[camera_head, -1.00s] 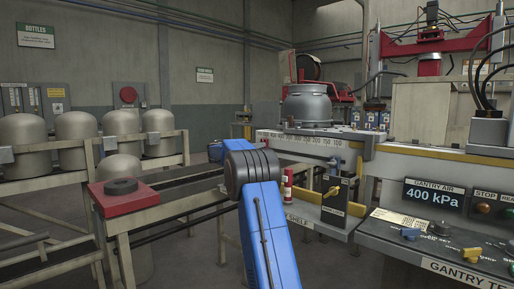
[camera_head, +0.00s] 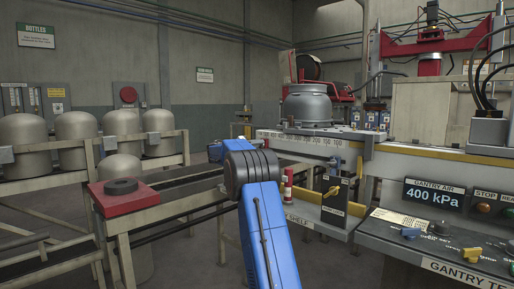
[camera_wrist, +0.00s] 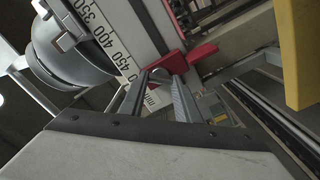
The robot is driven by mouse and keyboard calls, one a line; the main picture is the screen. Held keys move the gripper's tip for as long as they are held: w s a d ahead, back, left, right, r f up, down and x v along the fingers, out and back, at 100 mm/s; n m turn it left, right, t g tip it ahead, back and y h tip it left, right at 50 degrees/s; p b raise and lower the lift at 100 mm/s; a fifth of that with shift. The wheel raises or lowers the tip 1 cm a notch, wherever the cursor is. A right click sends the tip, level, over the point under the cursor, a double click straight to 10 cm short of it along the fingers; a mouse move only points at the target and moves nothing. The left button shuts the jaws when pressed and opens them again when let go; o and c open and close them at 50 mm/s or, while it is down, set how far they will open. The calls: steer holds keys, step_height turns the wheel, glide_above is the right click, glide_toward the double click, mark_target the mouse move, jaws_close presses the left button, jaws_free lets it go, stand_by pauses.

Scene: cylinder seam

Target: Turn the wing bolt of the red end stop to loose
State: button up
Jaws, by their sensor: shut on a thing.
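In the wrist view the red end stop (camera_wrist: 182,61) sits across the rail beside the printed scale. A small rounded metal piece, which looks like its wing bolt (camera_wrist: 158,74), lies at my fingertips. My gripper (camera_wrist: 163,82) is shut on it, one finger to each side. The fingers hide most of the bolt, so its turn angle cannot be read. In the head view neither the gripper nor the end stop can be made out.
A scale strip (camera_wrist: 105,38) runs along the rail, with a grey rounded vessel (camera_wrist: 62,58) at its left. A yellow part (camera_wrist: 298,50) stands close on the right. In the head view, a red block with a dark ring (camera_head: 122,188) sits on the left stand.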

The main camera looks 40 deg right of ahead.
steer(key=n, duration=1.8)
steer(key=shift+f, duration=0.35)
steer(key=n, duration=0.5)
steer(key=shift+n, duration=0.3)
steer(key=o, duration=1)
steer(key=shift+a, duration=0.1)
steer(key=shift+o, duration=0.2)
